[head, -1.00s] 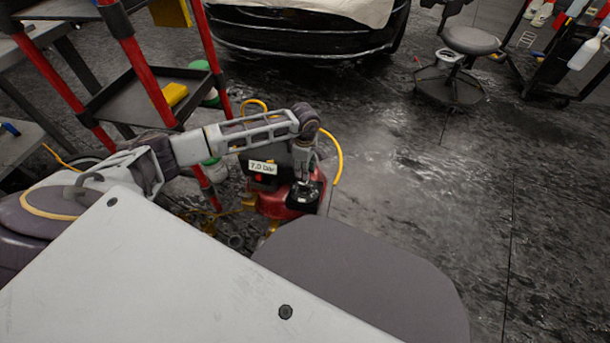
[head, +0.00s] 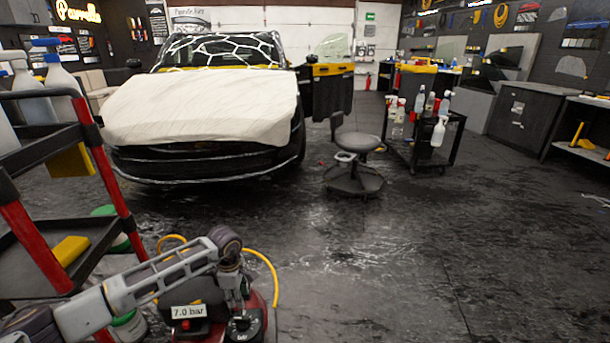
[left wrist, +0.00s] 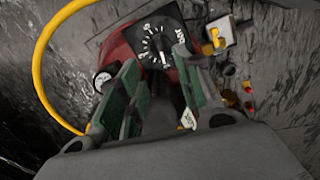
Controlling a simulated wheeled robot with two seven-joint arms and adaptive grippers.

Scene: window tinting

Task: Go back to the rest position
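My left arm reaches in from the lower left in the head view, and its gripper (head: 240,308) points down over a red compressor (head: 262,310). In the left wrist view the two fingers of the gripper (left wrist: 157,65) are spread apart with nothing held between them. The compressor's dial knob (left wrist: 156,47) shows just beyond the fingertips. I cannot tell how small the gap to it is. A display (head: 188,311) on the compressor reads 7.0 bar. My right gripper is not in view.
A red-and-black shelf cart (head: 105,185) stands close by my left arm. A yellow hose (head: 268,265) curves beside the compressor. A covered car (head: 205,110), a stool (head: 357,142) and a bottle cart (head: 415,160) stand farther off. The floor (head: 400,260) at right is clear.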

